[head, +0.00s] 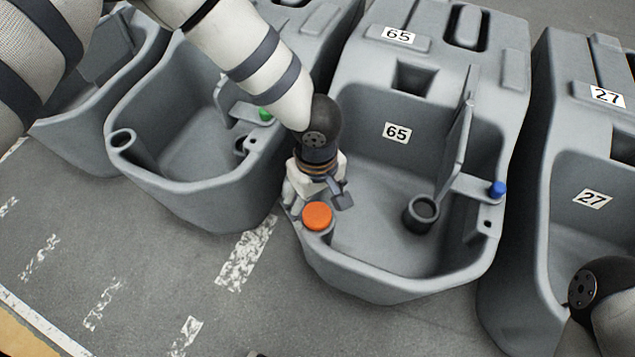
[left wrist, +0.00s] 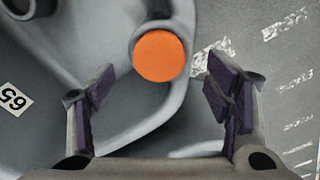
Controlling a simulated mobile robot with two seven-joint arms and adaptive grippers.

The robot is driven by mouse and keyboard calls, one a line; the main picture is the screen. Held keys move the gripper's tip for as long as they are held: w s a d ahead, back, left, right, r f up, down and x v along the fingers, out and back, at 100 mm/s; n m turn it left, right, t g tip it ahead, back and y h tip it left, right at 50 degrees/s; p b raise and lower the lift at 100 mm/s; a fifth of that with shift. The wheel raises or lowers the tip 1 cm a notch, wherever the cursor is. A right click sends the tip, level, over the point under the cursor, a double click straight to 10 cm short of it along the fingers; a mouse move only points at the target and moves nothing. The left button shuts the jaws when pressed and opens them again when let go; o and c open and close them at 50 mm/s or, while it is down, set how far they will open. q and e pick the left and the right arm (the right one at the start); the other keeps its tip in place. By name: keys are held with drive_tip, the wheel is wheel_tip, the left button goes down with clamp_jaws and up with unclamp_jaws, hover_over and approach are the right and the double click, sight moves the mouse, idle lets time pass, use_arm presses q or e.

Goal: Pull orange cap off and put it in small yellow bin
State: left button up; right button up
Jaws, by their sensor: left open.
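The orange cap (head: 317,215) is a round disc sitting on the front left corner of the grey tank (head: 385,289) labelled 65. My left gripper (head: 318,199) hangs over that corner, just behind the cap. In the left wrist view the cap (left wrist: 159,56) shows whole, ahead of and between the two spread fingers of the left gripper (left wrist: 165,95). The fingers are open and hold nothing. No small yellow bin is clearly recognisable. Part of my right arm shows at the lower right, its gripper out of frame.
A dark round fitting (head: 421,214) and an upright grey flap (head: 455,145) stand inside tank 65. A blue knob (head: 497,189) is on its right rim. Other grey tanks stand close on both sides. The floor (head: 180,260) in front is clear, with worn white markings.

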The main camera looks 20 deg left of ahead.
sight(317, 214)
use_arm(q)
wheel_tip(317, 214, down, 4)
drive_tip(key=shift+f+b, duration=0.1)
drive_tip(key=shift+b, duration=0.3)
drive_tip(key=c, duration=1.4)
drive_tip(key=shift+o, duration=0.2)
drive_tip(key=shift+r+p, duration=0.7)
drive_tip(key=shift+r, duration=0.4)
wheel_tip(317, 214, up, 6)
drive_tip(key=p, duration=0.4)
drive_tip(key=shift+r, duration=0.1)
